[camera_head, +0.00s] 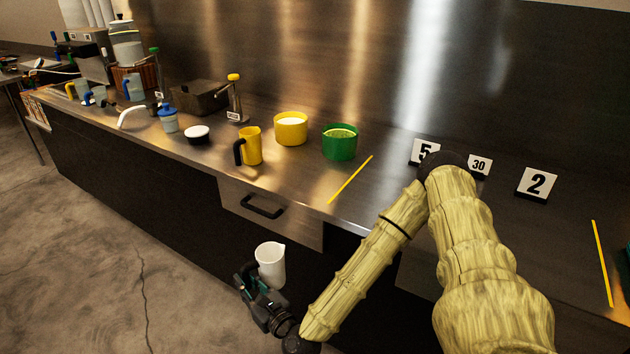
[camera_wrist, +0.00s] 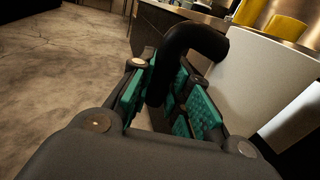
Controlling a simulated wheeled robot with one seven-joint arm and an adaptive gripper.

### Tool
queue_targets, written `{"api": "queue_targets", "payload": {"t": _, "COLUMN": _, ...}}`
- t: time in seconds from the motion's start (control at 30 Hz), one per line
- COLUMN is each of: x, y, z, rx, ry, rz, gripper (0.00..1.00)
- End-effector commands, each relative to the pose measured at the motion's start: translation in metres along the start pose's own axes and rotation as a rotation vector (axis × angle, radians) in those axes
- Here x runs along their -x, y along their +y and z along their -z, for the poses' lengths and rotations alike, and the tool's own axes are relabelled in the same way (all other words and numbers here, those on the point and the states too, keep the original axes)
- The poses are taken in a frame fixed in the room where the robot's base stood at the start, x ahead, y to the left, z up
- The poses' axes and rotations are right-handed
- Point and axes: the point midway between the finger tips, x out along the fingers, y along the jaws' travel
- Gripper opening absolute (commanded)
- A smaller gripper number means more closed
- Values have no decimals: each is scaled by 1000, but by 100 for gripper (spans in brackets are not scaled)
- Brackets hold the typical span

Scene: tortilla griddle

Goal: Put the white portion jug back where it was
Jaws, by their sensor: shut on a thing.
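The white portion jug (camera_head: 271,265) is held upright in front of the counter, below its top edge and over the floor. My gripper (camera_head: 254,284) is shut on the jug's black handle. In the wrist view the black handle (camera_wrist: 190,50) sits between the green finger pads of my gripper (camera_wrist: 172,100). The white body of the jug (camera_wrist: 262,75) fills the right side there. The jug's inside is hidden.
On the steel counter (camera_head: 215,168) stand a yellow jug (camera_head: 251,146), a yellow tub (camera_head: 291,129), a green tub (camera_head: 340,143) and a black-and-white bowl (camera_head: 197,134). A drawer handle (camera_head: 262,207) juts from the front. Counter space before the yellow strip (camera_head: 350,180) is bare.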

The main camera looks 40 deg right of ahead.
Motion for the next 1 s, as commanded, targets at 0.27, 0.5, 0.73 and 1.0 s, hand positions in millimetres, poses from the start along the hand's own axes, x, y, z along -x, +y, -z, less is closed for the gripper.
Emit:
{"api": "queue_targets", "payload": {"t": 0.27, "x": -13, "y": -28, "z": -35, "rx": 2, "ry": -5, "rz": -31, "gripper": 0}}
{"api": "queue_targets", "payload": {"t": 0.5, "x": -20, "y": -53, "z": -62, "rx": 2, "ry": -5, "rz": -49, "gripper": 0}}
{"api": "queue_targets", "payload": {"t": 0.73, "x": -25, "y": -78, "z": -88, "rx": 1, "ry": -5, "rz": -58, "gripper": 0}}
{"api": "queue_targets", "payload": {"t": 1.0, "x": -26, "y": -108, "z": -118, "rx": 1, "ry": -5, "rz": -59, "gripper": 0}}
